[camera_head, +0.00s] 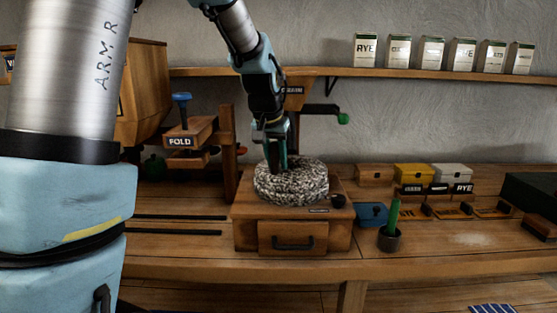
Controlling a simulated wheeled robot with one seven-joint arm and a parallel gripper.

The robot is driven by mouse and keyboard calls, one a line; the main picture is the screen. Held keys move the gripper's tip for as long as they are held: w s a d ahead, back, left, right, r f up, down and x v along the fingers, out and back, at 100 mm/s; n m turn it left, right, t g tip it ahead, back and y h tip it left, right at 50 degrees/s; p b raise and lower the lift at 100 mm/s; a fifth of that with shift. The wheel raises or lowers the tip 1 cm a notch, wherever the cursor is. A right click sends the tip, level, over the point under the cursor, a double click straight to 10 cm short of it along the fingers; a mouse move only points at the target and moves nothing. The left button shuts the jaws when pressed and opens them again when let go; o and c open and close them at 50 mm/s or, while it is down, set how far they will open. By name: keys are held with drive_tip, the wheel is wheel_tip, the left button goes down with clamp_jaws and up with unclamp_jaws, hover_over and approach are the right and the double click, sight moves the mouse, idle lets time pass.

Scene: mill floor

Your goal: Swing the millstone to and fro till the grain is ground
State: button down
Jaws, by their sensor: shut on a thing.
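The millstone (291,186) is a round, speckled grey stone lying flat on top of a wooden mill box (245,232) with a drawer (292,238) in its front. The drawer is shut and has a dark handle. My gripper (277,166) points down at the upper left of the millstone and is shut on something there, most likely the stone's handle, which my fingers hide. No grain is visible from here.
A dark cup with a green stick (391,228) and a blue box (371,214) stand right of the mill. Small labelled boxes (413,173) sit further right. A FOLD-labelled wooden stand (190,133) is at the left. A shelf (420,73) holds several tins. The bench front right is mostly clear.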

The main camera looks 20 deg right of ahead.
idle(0.4)
drive_tip(key=c, duration=0.6)
unclamp_jaws()
drive_tip(key=b+v, duration=0.2)
drive_tip(key=v, duration=0.8)
drive_tip(key=shift+a+r, duration=0.15)
drive_tip(key=shift+r, duration=0.2)
